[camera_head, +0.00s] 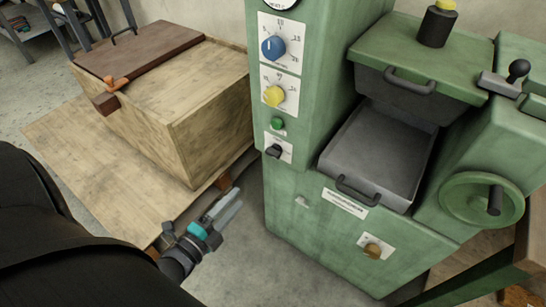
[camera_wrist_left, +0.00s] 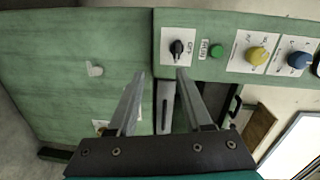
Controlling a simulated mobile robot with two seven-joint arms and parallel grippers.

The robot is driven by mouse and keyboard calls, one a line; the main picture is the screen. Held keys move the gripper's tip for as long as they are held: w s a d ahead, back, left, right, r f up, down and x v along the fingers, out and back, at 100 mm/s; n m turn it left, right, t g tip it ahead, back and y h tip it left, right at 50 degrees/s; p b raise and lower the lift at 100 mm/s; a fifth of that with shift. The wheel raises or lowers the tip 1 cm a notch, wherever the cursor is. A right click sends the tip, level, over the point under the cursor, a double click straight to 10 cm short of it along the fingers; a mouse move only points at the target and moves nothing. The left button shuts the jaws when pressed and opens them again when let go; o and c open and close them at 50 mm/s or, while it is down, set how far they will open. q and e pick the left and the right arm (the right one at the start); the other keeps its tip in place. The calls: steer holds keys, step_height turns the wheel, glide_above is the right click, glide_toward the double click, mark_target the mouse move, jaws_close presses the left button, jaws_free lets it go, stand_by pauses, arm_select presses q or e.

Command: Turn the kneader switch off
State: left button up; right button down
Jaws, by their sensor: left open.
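A green machine (camera_head: 310,120) carries a column of controls on its front panel. A black rotary switch (camera_head: 275,151) on a white plate is the lowest of this column. It also shows in the left wrist view (camera_wrist_left: 177,47), just beyond the fingertips. The plate's lettering is too small to read surely, so I cannot tell the switch's setting. A brown knob (camera_head: 373,251) on another white plate sits lower right. I cannot tell which is the kneader switch. My left gripper (camera_head: 236,200) is open and empty, left of and below the black switch; its fingers show in the wrist view (camera_wrist_left: 160,73).
A green button (camera_head: 278,124), yellow knob (camera_head: 274,95) and blue knob (camera_head: 272,48) sit above the black switch. A grey tray (camera_head: 365,155) and handwheel (camera_head: 482,198) are to the right. A wooden box (camera_head: 190,100) stands at left.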

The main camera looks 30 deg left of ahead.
arm_select(q)
step_height(320, 180, up, 2)
steer(key=r+m, duration=0.1)
steer(key=m, duration=0.1)
steer(key=b, duration=0.4)
glide_toward(271, 156)
steer(key=shift+t, duration=0.4)
steer(key=w, duration=0.8)
steer(key=shift+d+f, duration=0.2)
steer(key=shift+f, duration=0.15)
steer(key=shift+w, duration=0.7)
arm_select(e)
steer(key=w+a+r, duration=0.2)
steer(key=w+r, duration=0.2)
steer(key=r, duration=0.3)
steer(key=shift+r+t, duration=0.25)
steer(key=shift+t, duration=0.15)
steer(key=shift+w, duration=0.1)
arm_select(q)
jaws_close()
